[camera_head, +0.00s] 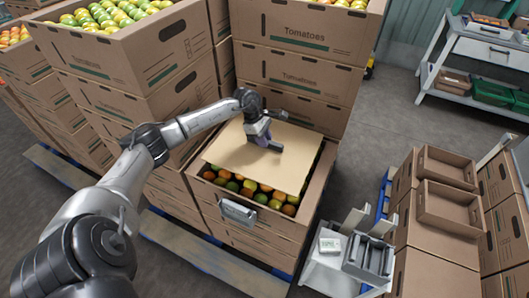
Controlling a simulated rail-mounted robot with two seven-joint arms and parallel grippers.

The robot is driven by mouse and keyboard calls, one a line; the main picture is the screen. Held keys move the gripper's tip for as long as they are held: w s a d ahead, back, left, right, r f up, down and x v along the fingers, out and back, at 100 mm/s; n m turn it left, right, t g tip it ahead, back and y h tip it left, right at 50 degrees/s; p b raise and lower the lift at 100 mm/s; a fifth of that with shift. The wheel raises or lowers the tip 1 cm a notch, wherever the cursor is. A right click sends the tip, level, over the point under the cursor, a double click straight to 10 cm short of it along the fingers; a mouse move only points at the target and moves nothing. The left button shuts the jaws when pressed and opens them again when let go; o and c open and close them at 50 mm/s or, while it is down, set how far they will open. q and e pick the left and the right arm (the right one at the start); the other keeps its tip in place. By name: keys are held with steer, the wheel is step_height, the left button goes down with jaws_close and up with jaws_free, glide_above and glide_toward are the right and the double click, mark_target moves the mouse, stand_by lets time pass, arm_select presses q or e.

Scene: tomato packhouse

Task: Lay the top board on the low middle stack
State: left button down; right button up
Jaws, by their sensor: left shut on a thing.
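The top board (235,160), a flat tan sheet, is over the open top of the low middle stack (283,225). Its front edge leaves a row of red, orange and green tomatoes (249,190) showing along the front of the top box. The board looks slightly turned against the box rim; I cannot tell whether it rests on the rim or hangs just above it. My left gripper (270,144) is shut on the board near its middle. My right gripper is not in view.
Taller tomato stacks stand behind (300,75) and to the left (150,75). A small stand (325,270) with grey devices is at the front right. Empty boxes (447,205) sit on the right, and shelving (450,60) is at the back right. Floor between is clear.

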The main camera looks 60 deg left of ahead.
mark_target(264, 149)
arm_select(q)
step_height(264, 149, down, 6)
steer(key=shift+r+b, duration=0.15)
steer(key=shift+b, duration=0.15)
steer(key=shift+d+f, duration=0.1)
steer(key=shift+f, duration=0.2)
steer(key=shift+f, duration=0.1)
steer(key=c, duration=1)
jaws_free()
steer(key=shift+o, duration=0.2)
